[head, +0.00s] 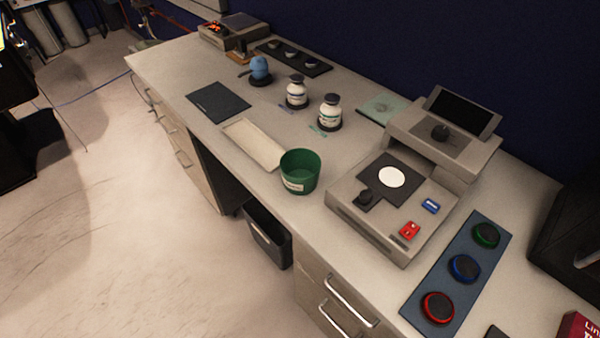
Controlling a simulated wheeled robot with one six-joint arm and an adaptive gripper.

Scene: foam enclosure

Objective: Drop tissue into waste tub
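A green tub (299,178) with a pale label stands open and upright on the bench, near its front edge; I take it for the waste tub. I see nothing inside it, though its floor is partly hidden. I cannot make out a tissue for sure. A pale green, flat square (383,108) lies at the back of the bench; I cannot tell if it is a tissue. My gripper is not in view.
A beige tray (253,144) lies left of the tub, and a grey machine (380,205) stands right of it. Two labelled bottles (330,113) (297,92) stand behind. A panel with red, blue and green knobs (455,270) lies at right. A dark bin (268,236) sits below.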

